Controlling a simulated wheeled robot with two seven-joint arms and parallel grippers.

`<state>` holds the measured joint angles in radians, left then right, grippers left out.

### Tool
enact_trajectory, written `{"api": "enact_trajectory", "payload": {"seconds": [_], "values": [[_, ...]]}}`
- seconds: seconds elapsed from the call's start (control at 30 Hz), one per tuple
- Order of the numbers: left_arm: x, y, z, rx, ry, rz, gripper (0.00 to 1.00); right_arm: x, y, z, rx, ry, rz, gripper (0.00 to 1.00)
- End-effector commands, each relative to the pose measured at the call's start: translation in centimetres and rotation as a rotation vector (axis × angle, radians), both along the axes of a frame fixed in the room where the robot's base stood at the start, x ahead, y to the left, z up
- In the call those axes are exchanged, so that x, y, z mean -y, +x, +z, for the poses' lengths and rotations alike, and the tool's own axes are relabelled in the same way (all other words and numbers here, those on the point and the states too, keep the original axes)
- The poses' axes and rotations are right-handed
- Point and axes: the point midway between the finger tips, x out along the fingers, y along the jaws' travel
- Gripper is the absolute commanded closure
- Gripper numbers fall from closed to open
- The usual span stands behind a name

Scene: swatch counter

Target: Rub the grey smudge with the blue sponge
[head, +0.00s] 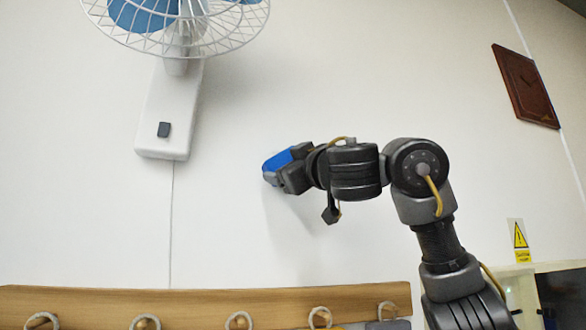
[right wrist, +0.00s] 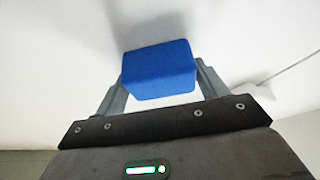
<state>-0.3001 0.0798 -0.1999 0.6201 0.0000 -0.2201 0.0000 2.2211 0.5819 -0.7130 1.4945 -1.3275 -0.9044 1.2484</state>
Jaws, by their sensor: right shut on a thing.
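The blue sponge (head: 278,160) is held in my right gripper (head: 283,172) in front of the white wall in the head view. In the right wrist view the sponge (right wrist: 158,70) sits between the two grey fingers of my right gripper (right wrist: 160,82), which are shut on it. A soft shadow falls on the wall by the sponge; I cannot tell whether the sponge touches the wall. The grey smudge cannot be made out in either view. My left gripper is not in view.
A wall fan (head: 175,100) with a white mount hangs to the left of the sponge. A wooden rail (head: 200,302) with several rings runs along the bottom. A brown plaque (head: 525,86) and a yellow warning sign (head: 520,241) are on the right. The wall around the sponge is bare.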

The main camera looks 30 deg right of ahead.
Motion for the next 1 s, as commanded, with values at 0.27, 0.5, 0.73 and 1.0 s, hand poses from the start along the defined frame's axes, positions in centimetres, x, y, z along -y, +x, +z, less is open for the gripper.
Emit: {"api": "enact_trajectory", "payload": {"seconds": [0.27,0.5,0.73,1.0], "values": [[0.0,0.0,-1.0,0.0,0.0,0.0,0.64,-2.1,0.4,-0.2,-0.001,0.002,0.001,0.49],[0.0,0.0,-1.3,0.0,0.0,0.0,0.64,-3.2,0.6,0.0,0.0,0.001,-0.001,0.49],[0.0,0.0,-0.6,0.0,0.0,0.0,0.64,-3.1,0.7,0.9,0.0,0.002,-0.001,0.49],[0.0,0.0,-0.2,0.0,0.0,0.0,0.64,-3.1,0.9,1.7,0.0,0.002,-0.001,0.49]]}}
